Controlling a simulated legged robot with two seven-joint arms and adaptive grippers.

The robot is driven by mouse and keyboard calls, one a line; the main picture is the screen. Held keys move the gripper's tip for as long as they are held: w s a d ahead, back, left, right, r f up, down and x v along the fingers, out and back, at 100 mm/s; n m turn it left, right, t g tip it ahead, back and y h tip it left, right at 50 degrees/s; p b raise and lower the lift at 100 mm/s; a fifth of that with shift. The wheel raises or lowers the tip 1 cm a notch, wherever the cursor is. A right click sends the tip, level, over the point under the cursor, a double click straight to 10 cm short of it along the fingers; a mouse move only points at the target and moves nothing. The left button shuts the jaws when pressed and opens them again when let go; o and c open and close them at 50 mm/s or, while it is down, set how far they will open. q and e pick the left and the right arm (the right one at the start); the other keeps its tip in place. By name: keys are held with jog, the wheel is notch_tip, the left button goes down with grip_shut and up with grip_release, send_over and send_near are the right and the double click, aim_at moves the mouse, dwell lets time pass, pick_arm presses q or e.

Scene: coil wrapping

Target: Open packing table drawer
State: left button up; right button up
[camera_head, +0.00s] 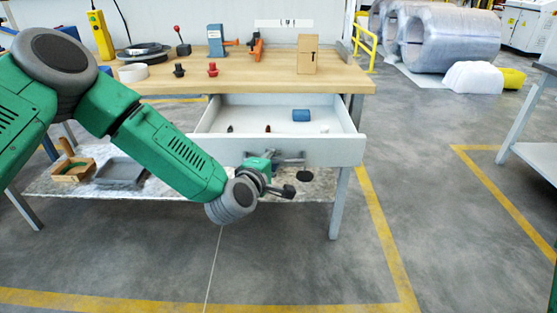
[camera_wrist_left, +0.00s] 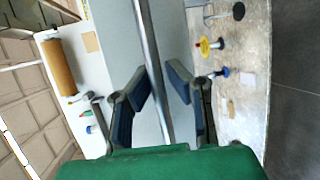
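The packing table (camera_head: 180,82) has a light wooden top. Its white drawer (camera_head: 345,150) is pulled out toward me, with the inside showing. In the left wrist view, the metal handle bar (camera_wrist_left: 150,50) runs between the two dark fingers of this gripper (camera_wrist_left: 160,78). The fingers stand apart, one on each side of the bar, with a gap visible on at least the right side. A blue roll (camera_head: 301,115) and small dark items lie in the drawer. My right gripper is not in view.
A cardboard box (camera_head: 307,54), a blue tool (camera_head: 216,41) and small red and black parts stand on the tabletop. A lower shelf (camera_head: 65,184) holds a wooden box (camera_head: 73,170) and grey tray. The floor in front is clear; another table (camera_head: 540,152) stands right.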

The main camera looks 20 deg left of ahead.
pick_arm(q)
jog(key=shift+o, duration=0.5)
jog(key=shift+a, duration=0.1)
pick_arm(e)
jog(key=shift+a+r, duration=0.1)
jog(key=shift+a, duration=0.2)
pick_arm(q)
jog(key=shift+s, duration=0.2)
jog(key=v, duration=1.1)
jog(key=shift+s+a, duration=0.2)
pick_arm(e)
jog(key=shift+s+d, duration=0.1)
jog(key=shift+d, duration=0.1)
pick_arm(q)
jog(key=shift+r, duration=0.1)
